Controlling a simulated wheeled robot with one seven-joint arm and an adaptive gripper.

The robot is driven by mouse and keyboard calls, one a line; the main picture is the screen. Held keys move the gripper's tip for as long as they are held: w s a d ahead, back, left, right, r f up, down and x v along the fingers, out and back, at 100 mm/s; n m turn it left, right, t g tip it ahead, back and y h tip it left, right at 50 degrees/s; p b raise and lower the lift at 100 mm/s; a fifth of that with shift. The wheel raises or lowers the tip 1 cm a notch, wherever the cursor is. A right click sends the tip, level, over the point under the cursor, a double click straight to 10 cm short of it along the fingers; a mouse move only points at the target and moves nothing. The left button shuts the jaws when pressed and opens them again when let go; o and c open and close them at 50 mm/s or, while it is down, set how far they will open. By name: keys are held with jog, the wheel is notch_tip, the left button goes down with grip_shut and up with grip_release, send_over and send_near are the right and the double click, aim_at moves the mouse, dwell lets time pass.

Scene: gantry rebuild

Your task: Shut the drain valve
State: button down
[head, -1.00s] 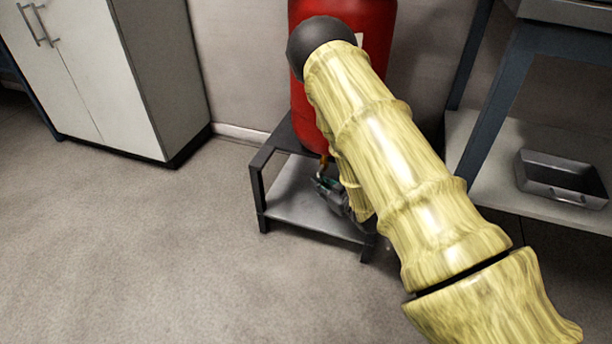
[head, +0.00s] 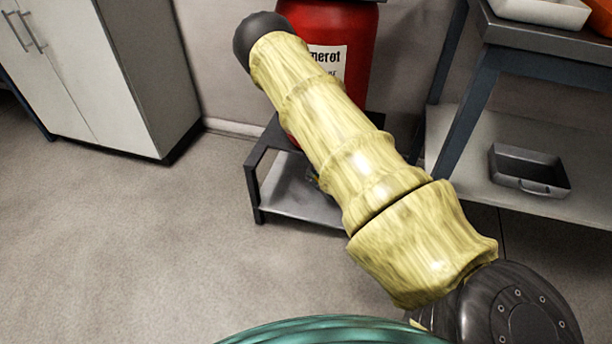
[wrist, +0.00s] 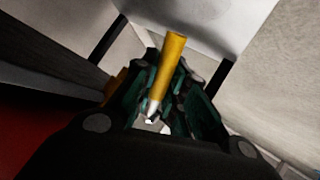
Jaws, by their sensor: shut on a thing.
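The drain valve's yellow lever (wrist: 172,58) shows in the wrist view, with a bare metal end at its lower tip. My gripper (wrist: 160,103) has its dark green fingers on both sides of the lever and is shut on it. A small orange-brown part (wrist: 115,87) shows left of the fingers, partly hidden. The red tank (head: 357,80) stands on a low dark-framed stand (head: 300,203) in the head view. My arm hides the valve and nearly all of my gripper there. I cannot tell the lever's angle to its outlet.
A white cabinet (head: 120,85) stands at the left. A workbench (head: 550,45) at the right has a lower shelf (head: 465,165) holding a grey metal tray (head: 530,170). The floor (head: 130,240) in front of the stand and cabinet is clear.

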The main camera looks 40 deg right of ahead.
dwell(0.4)
jog(key=c, duration=1.4)
grip_release()
jog(key=shift+c, duration=0.2)
jog(key=shift+f, duration=0.1)
